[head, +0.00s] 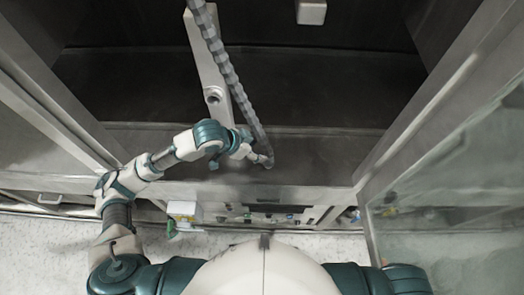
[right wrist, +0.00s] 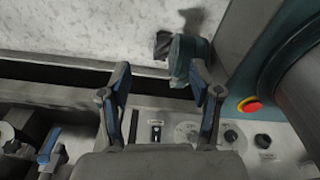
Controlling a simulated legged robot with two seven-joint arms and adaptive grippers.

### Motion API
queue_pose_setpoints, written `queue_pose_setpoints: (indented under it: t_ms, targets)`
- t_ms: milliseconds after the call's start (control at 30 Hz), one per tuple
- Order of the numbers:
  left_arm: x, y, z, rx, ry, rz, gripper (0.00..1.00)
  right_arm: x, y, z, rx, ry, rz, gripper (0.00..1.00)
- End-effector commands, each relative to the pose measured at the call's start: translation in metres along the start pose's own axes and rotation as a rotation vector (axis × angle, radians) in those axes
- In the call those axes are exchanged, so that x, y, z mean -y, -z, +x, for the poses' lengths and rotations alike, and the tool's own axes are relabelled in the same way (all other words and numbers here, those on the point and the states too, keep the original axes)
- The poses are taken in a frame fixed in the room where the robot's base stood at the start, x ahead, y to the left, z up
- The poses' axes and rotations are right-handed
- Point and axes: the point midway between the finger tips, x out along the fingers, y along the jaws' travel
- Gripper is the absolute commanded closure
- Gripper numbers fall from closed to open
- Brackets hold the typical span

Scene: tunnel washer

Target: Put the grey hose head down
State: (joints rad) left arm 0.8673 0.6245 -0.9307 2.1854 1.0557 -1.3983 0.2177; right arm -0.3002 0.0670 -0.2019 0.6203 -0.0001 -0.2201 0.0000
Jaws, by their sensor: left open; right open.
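The grey ribbed hose (head: 230,75) hangs from the top of the head view down to the front ledge of the washer. Its lower end, the hose head (head: 265,160), is at the ledge, partly hidden by my left gripper. My left gripper (head: 255,154) is open, right beside the hose's lower end; I cannot tell whether it touches it. My right gripper (right wrist: 162,78) shows in the right wrist view, open and with nothing between its fingers. The hose does not show clearly in that view.
A light grey bar (head: 208,65) stands behind the hose. A glass door (head: 450,195) is on the right. Below the ledge is a control panel with knobs (right wrist: 187,131) and a red button (right wrist: 251,105). The dark washer floor (head: 330,95) right of the hose is clear.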

Motion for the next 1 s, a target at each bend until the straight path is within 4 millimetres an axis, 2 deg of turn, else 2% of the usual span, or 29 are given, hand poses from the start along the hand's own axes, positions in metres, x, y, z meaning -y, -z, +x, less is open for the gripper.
queue_pose_setpoints:
  t_ms: [100,333,667,1000]
  targets:
    - [0.000,0.001,-0.027,-0.001,0.003,0.002,0.41,-0.002,0.000,-0.001,0.000,-0.003,-0.002,0.36]
    - [0.001,0.000,-0.058,-0.001,0.000,0.000,0.41,-0.012,-0.002,-0.002,0.003,-0.013,-0.005,0.36]
    - [0.000,-0.001,-0.063,0.000,-0.001,0.000,0.41,-0.016,-0.003,-0.002,0.004,-0.018,-0.005,0.36]
    - [0.000,0.000,-0.063,0.000,-0.001,0.000,0.41,-0.008,-0.001,-0.002,0.002,-0.010,-0.001,0.36]
